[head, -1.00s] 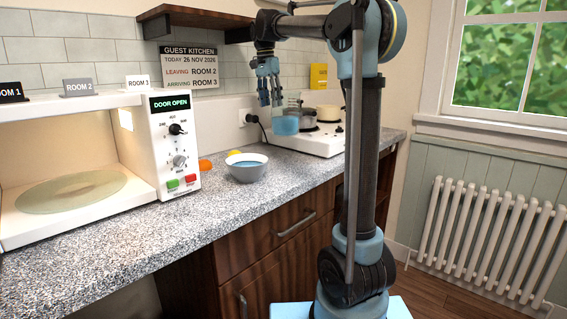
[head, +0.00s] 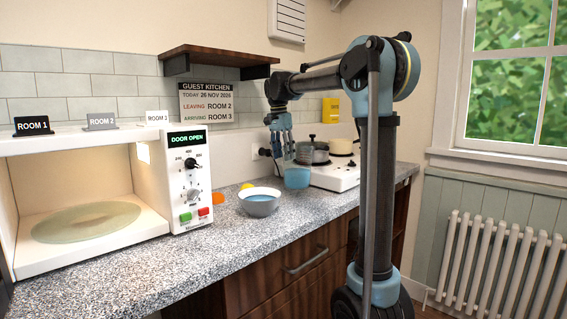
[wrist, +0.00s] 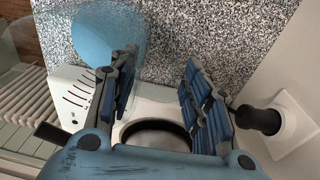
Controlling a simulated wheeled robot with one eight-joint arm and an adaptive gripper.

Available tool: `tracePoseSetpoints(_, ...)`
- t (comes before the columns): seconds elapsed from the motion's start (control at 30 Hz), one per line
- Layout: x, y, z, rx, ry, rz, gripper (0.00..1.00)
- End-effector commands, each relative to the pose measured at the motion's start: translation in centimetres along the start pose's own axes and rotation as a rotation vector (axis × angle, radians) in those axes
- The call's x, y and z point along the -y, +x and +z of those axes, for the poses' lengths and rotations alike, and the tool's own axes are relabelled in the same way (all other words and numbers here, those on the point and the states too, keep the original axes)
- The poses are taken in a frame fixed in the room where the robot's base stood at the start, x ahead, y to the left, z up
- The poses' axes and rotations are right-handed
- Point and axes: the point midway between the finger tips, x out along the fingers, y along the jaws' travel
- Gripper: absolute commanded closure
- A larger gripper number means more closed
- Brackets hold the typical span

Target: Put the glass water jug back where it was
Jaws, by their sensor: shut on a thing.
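The glass water jug (head: 297,178), clear with blue water in it, hangs at my gripper (head: 287,157) near the left end of the white hob. In the wrist view the jug (wrist: 105,38) is at the upper left, beside the left finger of my gripper (wrist: 160,75). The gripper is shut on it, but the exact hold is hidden. I cannot tell whether the jug's base touches the counter.
The microwave (head: 188,180) stands open. A shelf (head: 218,56) hangs above.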

Motion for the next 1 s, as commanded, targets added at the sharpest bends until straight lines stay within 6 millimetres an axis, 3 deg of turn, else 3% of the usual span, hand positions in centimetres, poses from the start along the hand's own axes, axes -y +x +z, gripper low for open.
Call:
tracePoseSetpoints(0.23, 0.1, 2.7, 0.2, 0.0, 0.0, 0.0, 1.0)
tracePoseSetpoints(0.6, 0.1, 3.0, 0.2, 0.0, 0.001, 0.001, 1.0)
tracePoseSetpoints(0.63, 0.1, 3.0, 0.2, 0.0, 0.001, 0.0, 0.51)
tracePoseSetpoints(0.7, 0.1, 3.0, 0.2, 0.0, 0.001, 0.0, 0.35)
tracePoseSetpoints(1.0, 0.1, 3.0, 0.1, 0.0, 0.002, 0.0, 0.35)
